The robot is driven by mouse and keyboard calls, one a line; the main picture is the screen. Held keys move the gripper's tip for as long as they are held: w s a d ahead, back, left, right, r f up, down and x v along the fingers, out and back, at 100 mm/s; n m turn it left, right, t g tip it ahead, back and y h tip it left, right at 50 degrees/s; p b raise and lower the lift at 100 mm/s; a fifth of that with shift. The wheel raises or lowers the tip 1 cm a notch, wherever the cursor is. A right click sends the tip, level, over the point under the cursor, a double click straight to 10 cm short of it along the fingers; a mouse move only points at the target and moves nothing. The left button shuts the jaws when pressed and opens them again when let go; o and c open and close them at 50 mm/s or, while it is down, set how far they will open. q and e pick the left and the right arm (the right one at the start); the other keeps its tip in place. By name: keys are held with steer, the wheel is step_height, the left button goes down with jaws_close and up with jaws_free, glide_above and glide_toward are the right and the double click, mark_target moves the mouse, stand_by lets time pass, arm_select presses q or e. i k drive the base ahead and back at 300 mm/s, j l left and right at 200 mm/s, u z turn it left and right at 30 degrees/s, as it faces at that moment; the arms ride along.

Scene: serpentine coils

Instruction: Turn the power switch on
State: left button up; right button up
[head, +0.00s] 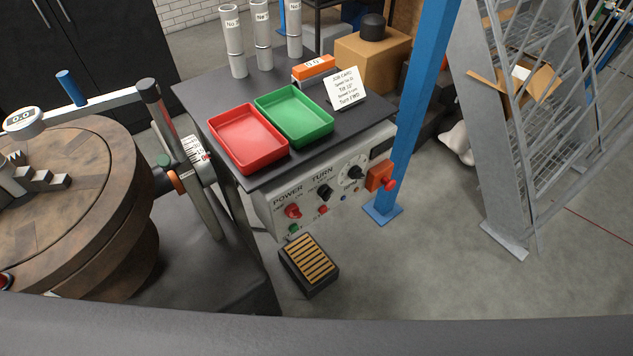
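The power switch (293,211) is a red rotary knob under the word POWER, at the left of the grey control panel (325,197) on the front of the dark-topped bench. Which way its pointer faces is too small to tell. A green button or lamp (293,228) sits just below it. To its right are a black TURN knob (324,192) with a small red piece below it, and a black dial knob (355,172). Neither of my grippers is in view.
Red (248,162) and green (317,134) trays lie on the bench top (205,85). A red button on an orange box (380,177) sticks out at the panel's right end. A slatted foot pedal (309,264) is below. A round wooden table (75,205) stands left; a blue post (414,110) right.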

mark_target(291, 211)
steer(key=l+u, duration=0.15)
steer(key=u, duration=0.3)
steer(key=l+u, duration=0.2)
steer(key=u, duration=0.2)
steer(key=l+u, duration=0.2)
steer(key=l, duration=0.25)
steer(key=k+l+u, duration=0.1)
steer(key=l+u, duration=0.15)
steer(key=l, duration=0.2)
steer(key=k+l, duration=0.1)
steer(key=l, duration=0.4)
steer(key=k+l, duration=0.1)
steer(key=l, duration=0.35)
steer(key=l+u, duration=0.05)
